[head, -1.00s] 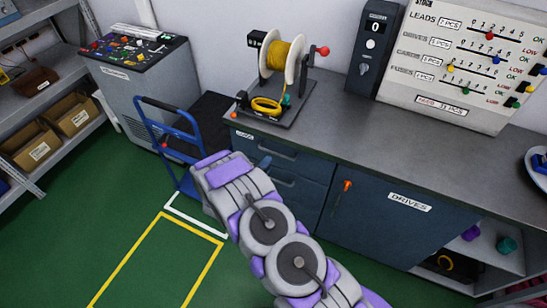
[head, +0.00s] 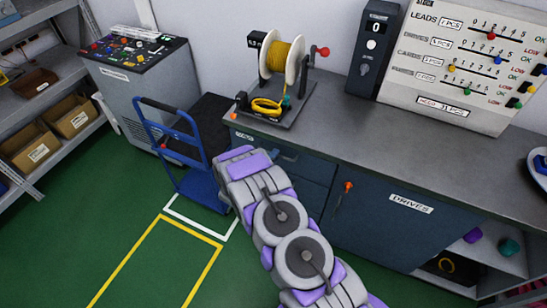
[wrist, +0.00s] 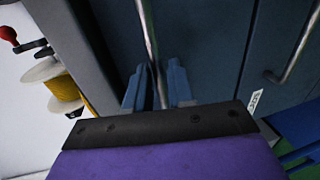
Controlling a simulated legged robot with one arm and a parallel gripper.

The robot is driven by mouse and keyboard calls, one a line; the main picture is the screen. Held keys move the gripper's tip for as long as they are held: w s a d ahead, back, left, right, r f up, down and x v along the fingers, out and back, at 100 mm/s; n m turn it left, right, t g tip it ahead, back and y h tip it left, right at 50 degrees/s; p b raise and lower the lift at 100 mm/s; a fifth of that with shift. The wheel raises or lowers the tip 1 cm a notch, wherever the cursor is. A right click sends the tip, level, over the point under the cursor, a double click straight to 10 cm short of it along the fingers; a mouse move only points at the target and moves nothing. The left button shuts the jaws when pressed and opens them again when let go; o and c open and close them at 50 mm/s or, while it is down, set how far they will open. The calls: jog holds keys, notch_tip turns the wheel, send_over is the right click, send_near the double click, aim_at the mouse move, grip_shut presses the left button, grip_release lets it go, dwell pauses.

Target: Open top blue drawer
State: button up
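The top blue drawer (head: 314,168) is in the cabinet under the left end of the grey counter, and its front looks flush. Its metal bar handle (wrist: 150,35) runs down the middle of the wrist view. My gripper (wrist: 160,78) is at this handle, with one blue finger on each side of the bar. The fingers stand apart with a gap, so they look open around it; I cannot tell whether either touches.
A lower drawer's handle (wrist: 296,45) is beside it in the wrist view. A blue cart (head: 185,150) stands left of my arm. A cable spool (head: 285,58) stands on the counter (head: 400,140) above. A DRIVES door (head: 390,230) is to the right. Green floor is open at lower left.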

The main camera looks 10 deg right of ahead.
jog(key=shift+d, duration=0.15)
grip_shut()
jog(key=shift+s+f, duration=0.1)
jog(key=shift+s, duration=0.05)
